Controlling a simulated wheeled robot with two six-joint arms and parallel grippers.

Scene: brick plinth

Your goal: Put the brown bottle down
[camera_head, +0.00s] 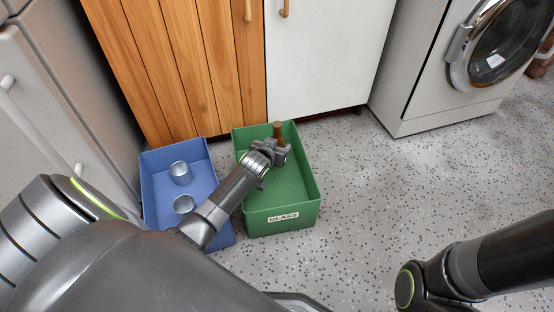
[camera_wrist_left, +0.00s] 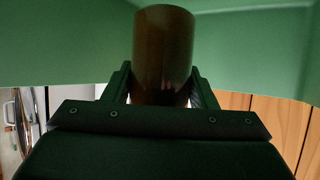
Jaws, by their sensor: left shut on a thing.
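The brown bottle (camera_head: 278,131) is held upright or nearly so by my left gripper (camera_head: 277,152), over the back part of the green bin. In the left wrist view the bottle's brown end (camera_wrist_left: 163,50) shows between the two fingers of my left gripper (camera_wrist_left: 162,95), which are shut on it. The green bin (camera_head: 283,218) stands on the floor with a "GLASS" label on its front. Whether the bottle touches the bin's floor is hidden by the gripper. My right gripper is not in view; only part of my right arm shows at lower right.
A blue bin (camera_head: 226,239) with two metal cans (camera_head: 180,173) stands left of the green bin. Wooden (camera_head: 185,60) and white cabinet doors (camera_head: 325,50) rise behind. A washing machine (camera_head: 440,70) stands at the upper right. The speckled floor (camera_head: 390,190) right of the bins is clear.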

